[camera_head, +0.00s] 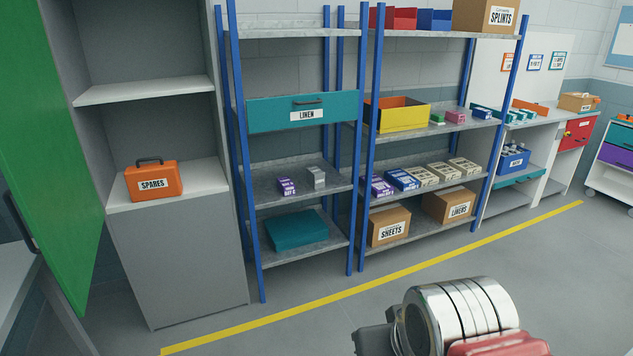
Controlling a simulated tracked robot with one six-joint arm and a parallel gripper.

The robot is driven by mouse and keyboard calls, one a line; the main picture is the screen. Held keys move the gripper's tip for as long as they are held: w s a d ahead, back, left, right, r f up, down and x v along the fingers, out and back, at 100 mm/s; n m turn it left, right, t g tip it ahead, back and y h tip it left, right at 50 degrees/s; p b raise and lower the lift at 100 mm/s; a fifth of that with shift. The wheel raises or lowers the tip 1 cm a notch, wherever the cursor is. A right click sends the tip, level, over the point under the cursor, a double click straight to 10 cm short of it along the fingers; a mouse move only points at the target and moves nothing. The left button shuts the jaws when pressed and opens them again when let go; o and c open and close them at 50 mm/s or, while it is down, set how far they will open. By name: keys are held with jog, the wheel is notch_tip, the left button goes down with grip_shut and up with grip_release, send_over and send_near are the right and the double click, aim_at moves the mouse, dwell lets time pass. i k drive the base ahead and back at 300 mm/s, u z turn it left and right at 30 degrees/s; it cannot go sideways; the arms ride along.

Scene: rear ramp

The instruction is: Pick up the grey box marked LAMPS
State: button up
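No lettering that I can read as LAMPS shows. A small light grey box (316,178) stands on the middle shelf of the left blue rack, under the drawer marked LINEN; its print is too small to read. A purple box (286,187) stands just left of it with a gap between. Part of my arm, with silver bands and a red part, shows at the bottom right, well in front of the racks and apart from the boxes. My gripper's fingers do not show.
The teal LINEN drawer (303,112) hangs above the grey box. A folded teal item (296,231) lies on the shelf below. Blue posts frame both racks. An orange SPARES case (153,182) sits in the left cabinet. A yellow line (300,302) crosses the clear floor.

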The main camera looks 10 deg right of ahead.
aim_at(315, 176)
jog(key=z, duration=0.45)
jog(key=i, duration=2.5)
jog(key=u, duration=1.25)
jog(key=i, duration=0.8)
jog(key=u, duration=0.25)
